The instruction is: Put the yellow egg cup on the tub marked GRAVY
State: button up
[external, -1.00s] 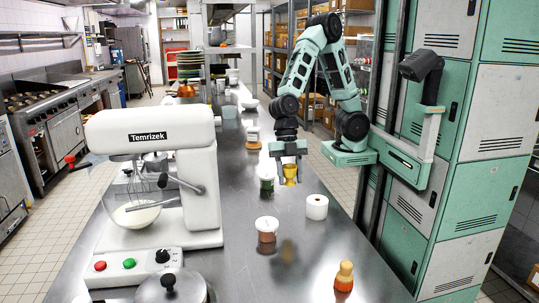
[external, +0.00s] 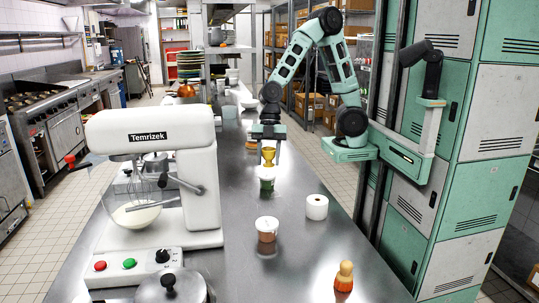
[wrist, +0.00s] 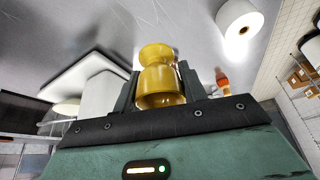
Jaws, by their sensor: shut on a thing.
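The yellow egg cup (external: 268,153) is held upright by my gripper (external: 268,145), which is shut on it. It also shows between the two fingers in the wrist view (wrist: 158,85). In the external view it appears just above a tub with green contents (external: 266,182); I cannot tell whether they touch. A second tub with brown contents (external: 267,231) stands nearer the camera, with its top clear. No label on either tub is readable, so I cannot tell which is marked GRAVY.
A white roll (external: 316,207) stands right of the tubs. An orange bottle-like thing (external: 344,277) is at the near right. A large white mixer (external: 185,190) stands on the left.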

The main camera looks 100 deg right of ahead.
jog(key=w+d+r+m+t+p, duration=0.1)
jog(key=w+d+m, duration=0.15)
jog(key=d, duration=0.35)
jog(key=w+d+r+m+p, duration=0.1)
jog(key=w+d+r, duration=0.1)
jog(key=w+d, duration=0.35)
notch_tip(320, 180, up, 3)
jog(key=m+t+h+p, duration=0.2)
jog(key=m+h+p, duration=0.4)
jog(key=m, duration=0.5)
send_over(249, 129)
jog(key=s+p, duration=0.1)
jog(key=y, duration=0.1)
jog(key=f, duration=0.1)
jog(key=f+p, duration=0.1)
jog(key=f, duration=0.1)
jog(key=f+p, duration=0.1)
jog(key=f, duration=0.1)
jog(key=shift+s+d+f, duration=0.1)
jog(key=shift+s+d, duration=0.3)
notch_tip(249, 129, down, 4)
jog(key=shift+f+p, duration=0.25)
jog(key=shift+p, duration=0.65)
jog(key=shift+f, duration=0.15)
